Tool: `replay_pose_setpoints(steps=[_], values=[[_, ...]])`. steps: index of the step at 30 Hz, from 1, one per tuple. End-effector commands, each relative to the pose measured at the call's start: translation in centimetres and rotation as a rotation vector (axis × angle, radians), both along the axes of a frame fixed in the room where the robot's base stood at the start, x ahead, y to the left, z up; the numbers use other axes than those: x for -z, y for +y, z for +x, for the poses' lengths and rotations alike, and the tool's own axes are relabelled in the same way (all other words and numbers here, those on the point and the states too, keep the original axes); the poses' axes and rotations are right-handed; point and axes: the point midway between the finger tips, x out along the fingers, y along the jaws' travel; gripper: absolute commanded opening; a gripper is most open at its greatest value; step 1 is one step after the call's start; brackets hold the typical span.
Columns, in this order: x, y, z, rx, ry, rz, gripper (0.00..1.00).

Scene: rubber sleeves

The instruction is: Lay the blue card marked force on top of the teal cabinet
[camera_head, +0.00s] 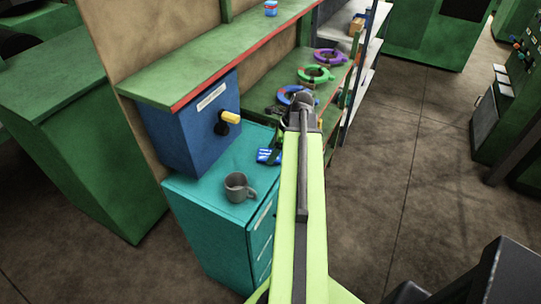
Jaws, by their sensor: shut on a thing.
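The teal cabinet (200,195) stands left of centre, its top surface showing and its drawer fronts facing right. The blue card (266,156), with pale marks too small to read, is at the back right part of the cabinet top. My gripper (276,150) is at the card's right side, partly hidden by my arm, and is shut on the card. I cannot tell whether the card touches the cabinet top or hangs just above it.
A grey mug (237,187) stands on the cabinet top, in front of the card. A blue box (190,125) with a yellow-handled knob (230,118) is behind, under a green shelf (215,60). Coloured rings (315,75) lie on a lower shelf. Open floor lies right.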

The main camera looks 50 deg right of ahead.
Motion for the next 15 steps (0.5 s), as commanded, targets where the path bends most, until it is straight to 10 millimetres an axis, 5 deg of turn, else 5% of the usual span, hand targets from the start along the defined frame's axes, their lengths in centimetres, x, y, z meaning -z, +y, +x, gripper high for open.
replay_pose_setpoints(steps=[4,5,9,15], values=[[0.49,-0.02,-0.01,0.0,0.0,0.0,0.23],[0.3,-0.02,-0.02,0.0,0.0,0.0,0.67],[0.27,-0.03,-0.03,0.001,0.0,0.0,0.85],[0.26,-0.05,-0.05,0.001,0.0,0.0,0.85]])
